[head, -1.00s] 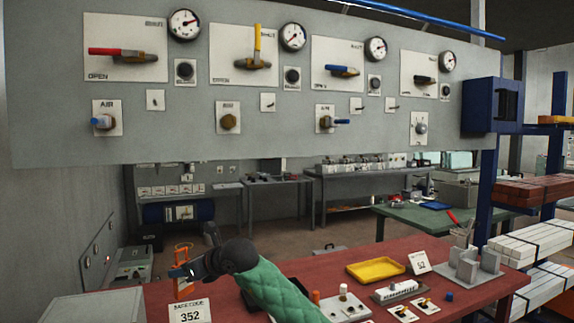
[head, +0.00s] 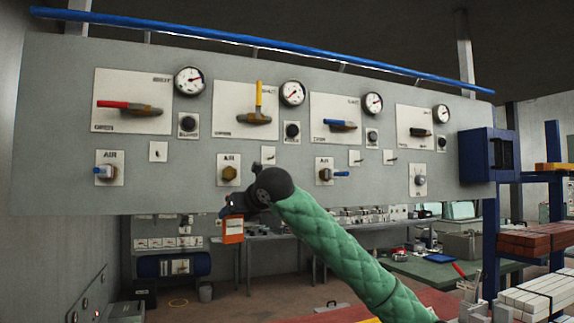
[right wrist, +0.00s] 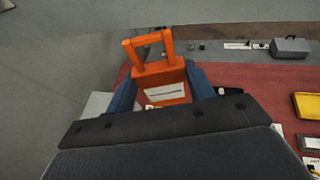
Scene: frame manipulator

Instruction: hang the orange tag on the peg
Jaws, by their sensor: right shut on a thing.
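The orange tag (head: 232,230) has a pale label and is in my right gripper (head: 232,211), below the panel's lower edge in the head view. In the right wrist view the tag's open loop (right wrist: 150,52) stands up beyond the blue fingers, and the right gripper (right wrist: 163,88) is shut on its body. Small plates with short pegs or knobs sit on the grey panel: one at left (head: 158,151), one above my gripper (head: 268,155), and a pair to the right (head: 355,157). I cannot tell which is the task's peg. My left gripper is out of view.
The grey panel (head: 60,150) carries coloured valve handles, gauges and fittings that stick out, such as a brass one (head: 229,174) above the tag. A dark blue box (head: 488,155) is at its right end. The red table (right wrist: 255,100) lies below.

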